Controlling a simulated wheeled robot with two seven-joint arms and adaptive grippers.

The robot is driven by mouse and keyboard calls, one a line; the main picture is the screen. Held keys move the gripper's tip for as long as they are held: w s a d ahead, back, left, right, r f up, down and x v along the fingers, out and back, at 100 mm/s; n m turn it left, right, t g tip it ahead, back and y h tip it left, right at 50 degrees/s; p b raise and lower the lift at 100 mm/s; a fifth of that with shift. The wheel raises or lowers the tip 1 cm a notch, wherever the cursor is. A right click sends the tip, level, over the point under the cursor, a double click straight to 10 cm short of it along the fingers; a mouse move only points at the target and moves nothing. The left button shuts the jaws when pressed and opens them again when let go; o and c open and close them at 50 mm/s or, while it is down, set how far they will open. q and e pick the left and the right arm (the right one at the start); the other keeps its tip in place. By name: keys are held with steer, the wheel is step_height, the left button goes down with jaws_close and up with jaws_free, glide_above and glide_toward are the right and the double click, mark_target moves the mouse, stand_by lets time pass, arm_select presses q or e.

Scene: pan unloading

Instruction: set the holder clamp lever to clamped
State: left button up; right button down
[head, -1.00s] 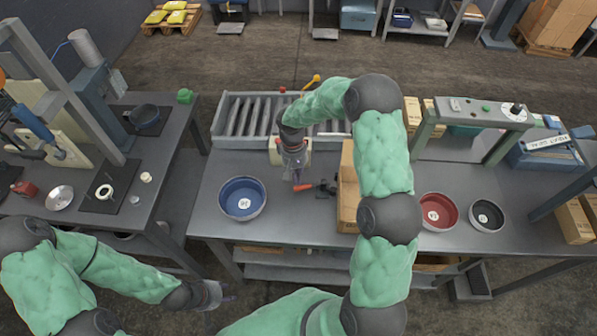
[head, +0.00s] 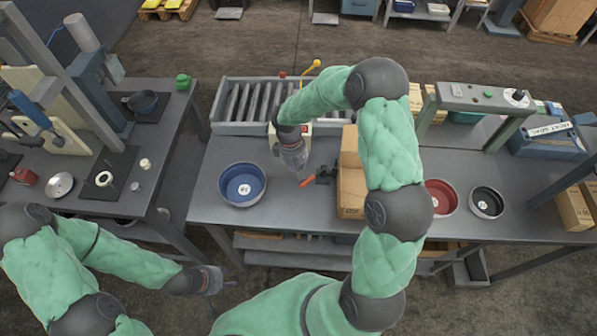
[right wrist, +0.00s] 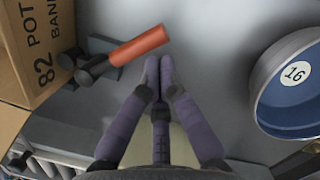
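The holder clamp is a small dark fixture (head: 325,174) on the middle table, beside a cardboard box. Its orange-red lever (head: 307,181) sticks out to the left, its free end slanting toward the front. In the right wrist view the lever (right wrist: 138,46) runs from the dark clamp (right wrist: 90,65) toward upper right. My right gripper (right wrist: 160,66) points down with its fingertips together, just beside the lever. Nothing shows between the fingers; I cannot tell whether they touch the lever. My left gripper (head: 221,291) is open and empty, low in front of the table.
A cardboard box (head: 351,190) stands right beside the clamp. A blue bowl (head: 242,184) marked 16 is to the left. A roller rack (head: 225,115) lies behind. A red bowl (head: 441,197) and a dark bowl (head: 486,202) are farther right. Bare tabletop lies in front of the lever.

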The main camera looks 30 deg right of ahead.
stand_by(0.3)
steer(key=p+v, duration=0.6)
steer(key=v, duration=0.4)
steer(key=shift+f, duration=0.1)
stand_by(0.4)
